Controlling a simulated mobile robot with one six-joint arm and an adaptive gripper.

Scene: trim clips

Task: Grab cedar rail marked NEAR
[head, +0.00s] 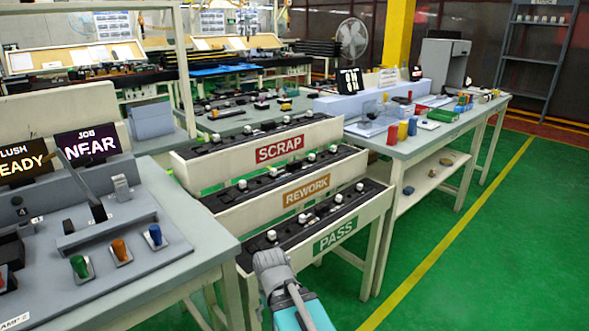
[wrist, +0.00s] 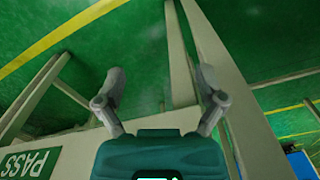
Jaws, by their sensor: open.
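I cannot make out a cedar rail in either view. A dark screen (head: 88,146) on the left bench reads "JOB NEAR" in white letters. My gripper (wrist: 161,80) is open in the wrist view. Its two grey fingers are spread with nothing between them, over green floor and pale bench legs. In the head view my arm shows at the bottom centre, in front of the PASS tray (head: 365,222); the fingers cannot be made out there.
The left bench holds a green knob (head: 79,267), an orange knob (head: 119,250) and a blue knob (head: 155,235). The REWORK tray (head: 335,183) and SCRAP tray (head: 325,134) step up behind the PASS tray. A parts bench (head: 405,146) stands right. Green floor (head: 470,280) is clear at lower right.

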